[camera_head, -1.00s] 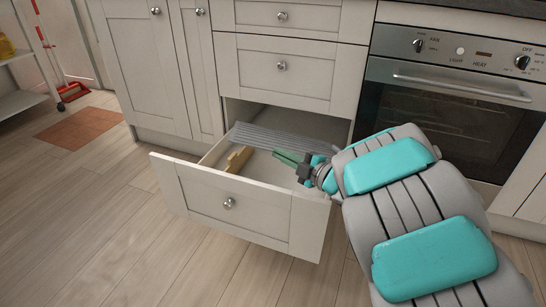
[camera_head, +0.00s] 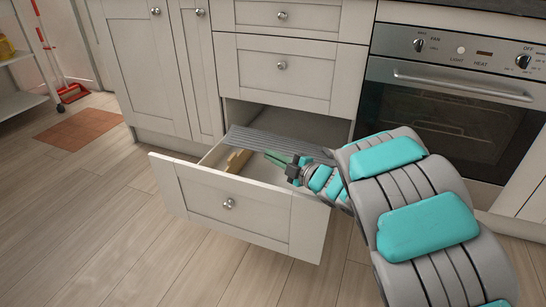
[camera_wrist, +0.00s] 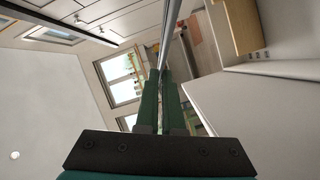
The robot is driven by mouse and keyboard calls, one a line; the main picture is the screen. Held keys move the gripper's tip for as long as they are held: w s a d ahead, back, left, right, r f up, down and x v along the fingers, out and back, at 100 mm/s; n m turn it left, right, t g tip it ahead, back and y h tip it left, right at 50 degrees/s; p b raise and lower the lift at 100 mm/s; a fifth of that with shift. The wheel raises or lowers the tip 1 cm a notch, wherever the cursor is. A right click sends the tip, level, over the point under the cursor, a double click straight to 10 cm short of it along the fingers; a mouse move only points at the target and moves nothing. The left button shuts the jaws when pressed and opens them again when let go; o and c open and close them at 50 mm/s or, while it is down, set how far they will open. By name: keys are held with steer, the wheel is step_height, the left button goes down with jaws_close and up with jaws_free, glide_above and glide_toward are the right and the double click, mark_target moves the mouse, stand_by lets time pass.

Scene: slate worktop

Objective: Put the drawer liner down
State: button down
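The drawer liner is a grey ribbed sheet (camera_head: 272,138) above the back part of the open lower drawer (camera_head: 240,212). My gripper (camera_head: 270,155) reaches over the drawer from the right, its green fingers at the liner's near edge. In the wrist view the fingers (camera_wrist: 165,75) are close together on the liner, which shows edge-on as a thin strip (camera_wrist: 169,35). The liner looks held tilted; whether any edge touches the drawer is unclear.
A wooden block (camera_head: 236,160) lies in the drawer's left part and also shows in the wrist view (camera_wrist: 233,27). Closed drawers (camera_head: 275,70) are above, and an oven (camera_head: 445,100) stands to the right. The floor in front is clear.

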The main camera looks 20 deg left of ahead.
steer(key=shift+s+f+b, duration=0.1)
steer(key=shift+f+b, duration=0.35)
steer(key=shift+f, duration=0.25)
steer(key=c, duration=1.1)
jaws_free()
steer(key=shift+f, duration=0.15)
steer(key=shift+o, duration=0.2)
steer(key=r+p+v, duration=0.1)
steer(key=p+v, duration=0.1)
steer(key=v, duration=1)
steer(key=shift+r, duration=0.35)
